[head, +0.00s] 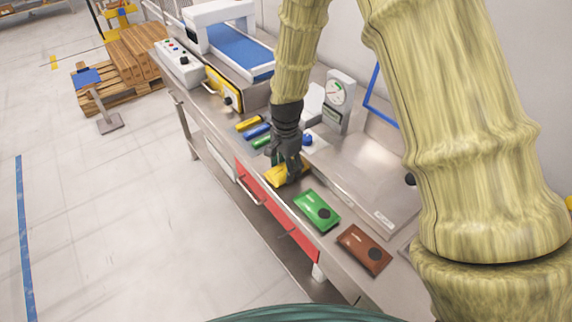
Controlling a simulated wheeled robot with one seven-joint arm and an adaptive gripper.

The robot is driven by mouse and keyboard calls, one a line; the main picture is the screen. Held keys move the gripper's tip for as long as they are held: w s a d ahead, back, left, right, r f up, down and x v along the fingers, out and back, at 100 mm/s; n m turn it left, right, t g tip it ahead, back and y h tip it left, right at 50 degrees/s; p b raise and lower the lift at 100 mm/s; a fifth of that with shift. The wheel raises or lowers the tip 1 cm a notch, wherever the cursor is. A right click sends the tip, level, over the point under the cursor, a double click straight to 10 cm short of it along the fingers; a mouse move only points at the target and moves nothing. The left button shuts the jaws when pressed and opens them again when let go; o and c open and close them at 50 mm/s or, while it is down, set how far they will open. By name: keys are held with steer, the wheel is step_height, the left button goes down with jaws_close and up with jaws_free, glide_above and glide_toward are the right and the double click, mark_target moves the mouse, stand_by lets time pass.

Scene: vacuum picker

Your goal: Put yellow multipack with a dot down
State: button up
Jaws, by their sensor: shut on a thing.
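The yellow multipack (276,177) is at the front edge of the steel counter, left of a green pack. My gripper (288,166) points down over it and is shut on it. The gripper's fingers cover the pack's right part, so its dot is hidden. The pack is at or very close to the counter surface; I cannot tell whether it touches.
A green pack (317,211) and a brown pack (364,249), each with a dark dot, lie to the right along the counter (222,133). Small yellow, blue and green items (256,131) lie behind left. A dial gauge (337,95) stands behind.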

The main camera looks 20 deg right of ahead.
steer(key=shift+f, duration=0.1)
steer(key=o, duration=1.2)
steer(key=shift+r, duration=0.2)
steer(key=shift+r+b, duration=1.55)
steer(key=shift+r, duration=4.4)
